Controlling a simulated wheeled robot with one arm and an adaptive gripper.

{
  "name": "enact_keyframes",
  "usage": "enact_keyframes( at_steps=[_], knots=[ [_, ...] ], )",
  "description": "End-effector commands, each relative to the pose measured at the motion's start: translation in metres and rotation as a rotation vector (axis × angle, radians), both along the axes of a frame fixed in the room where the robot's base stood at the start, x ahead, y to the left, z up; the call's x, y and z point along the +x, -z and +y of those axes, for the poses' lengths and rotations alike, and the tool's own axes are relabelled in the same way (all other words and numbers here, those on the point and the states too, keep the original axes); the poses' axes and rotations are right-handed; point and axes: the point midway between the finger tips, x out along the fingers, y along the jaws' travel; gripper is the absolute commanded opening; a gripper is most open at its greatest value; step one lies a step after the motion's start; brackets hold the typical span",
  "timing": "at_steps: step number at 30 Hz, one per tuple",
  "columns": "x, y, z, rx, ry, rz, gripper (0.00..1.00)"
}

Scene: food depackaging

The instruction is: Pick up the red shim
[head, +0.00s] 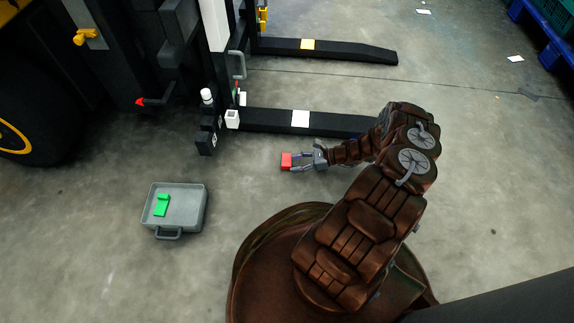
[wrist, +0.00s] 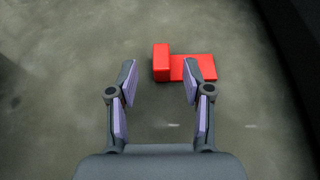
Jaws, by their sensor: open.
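The red shim (head: 286,161) lies on the concrete floor just beyond the tips of my gripper (head: 299,161) in the head view. In the wrist view the red shim (wrist: 190,67) has a raised block at its left end and a flat part reaching right. My gripper (wrist: 159,82) is open and empty there, its two fingers spread wide. The shim sits ahead of the fingertips and right of the middle of the gap, with its right part partly behind the right finger.
A grey tray (head: 193,225) with a handle stands on the floor at the left, with a green shim (head: 162,204) in it. A forklift's dark fork (head: 340,124) lies behind my gripper. Another fork (head: 350,52) is farther back. Floor between tray and gripper is clear.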

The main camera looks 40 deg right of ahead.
Motion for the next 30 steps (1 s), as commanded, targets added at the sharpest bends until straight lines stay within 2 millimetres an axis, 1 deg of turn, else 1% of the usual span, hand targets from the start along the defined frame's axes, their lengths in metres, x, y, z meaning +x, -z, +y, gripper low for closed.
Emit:
enact_keyframes(
  at_steps=[1,11,21,22,23,30],
  knots=[
    [0.002,0.004,0.002,-0.001,0.001,-0.001,0.50],
    [0.019,0.011,0.023,0.001,-0.001,-0.003,0.50],
    [0.021,0.011,0.025,0.001,0.001,-0.003,0.50],
    [0.021,0.011,0.025,0.001,0.001,-0.003,0.49],
    [0.021,0.011,0.025,0.001,0.001,-0.003,0.46],
    [0.021,0.011,0.025,0.001,0.001,-0.002,0.21]
  ],
)
